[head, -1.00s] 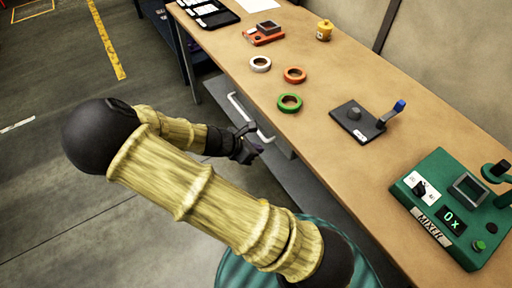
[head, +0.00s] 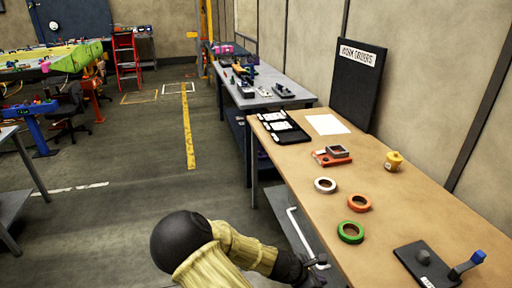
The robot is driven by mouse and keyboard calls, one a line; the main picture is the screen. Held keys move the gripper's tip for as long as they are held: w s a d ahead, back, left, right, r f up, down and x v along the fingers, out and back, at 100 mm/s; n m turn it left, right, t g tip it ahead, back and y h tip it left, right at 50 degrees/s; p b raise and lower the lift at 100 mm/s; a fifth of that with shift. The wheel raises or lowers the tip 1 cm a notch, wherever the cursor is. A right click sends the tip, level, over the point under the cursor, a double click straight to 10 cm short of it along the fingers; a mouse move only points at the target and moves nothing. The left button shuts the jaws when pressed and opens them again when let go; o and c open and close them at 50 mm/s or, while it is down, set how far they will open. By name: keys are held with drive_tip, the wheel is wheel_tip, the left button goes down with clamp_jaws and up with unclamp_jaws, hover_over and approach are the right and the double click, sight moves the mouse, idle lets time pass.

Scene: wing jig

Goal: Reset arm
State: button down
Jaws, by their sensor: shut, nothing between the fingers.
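My arm, with yellow wood-grain links and black joints, shows at the bottom middle of the head view. My gripper (head: 319,262) is at the end of the arm, beside the front edge of the wooden workbench (head: 385,205), near the bench's pale front handle. It is small and dark here; its fingers are shut with nothing held. The lower part of the arm is cut off by the bottom edge of the picture.
On the bench are white (head: 325,185), orange (head: 359,202) and green (head: 350,232) tape rings, a red device (head: 331,156), a yellow pot (head: 394,161) and a black lever plate (head: 428,265). A grey table (head: 262,88) stands beyond.

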drive_tip(key=x, duration=0.9)
drive_tip(key=shift+d, duration=0.35)
drive_tip(key=shift+f, duration=0.15)
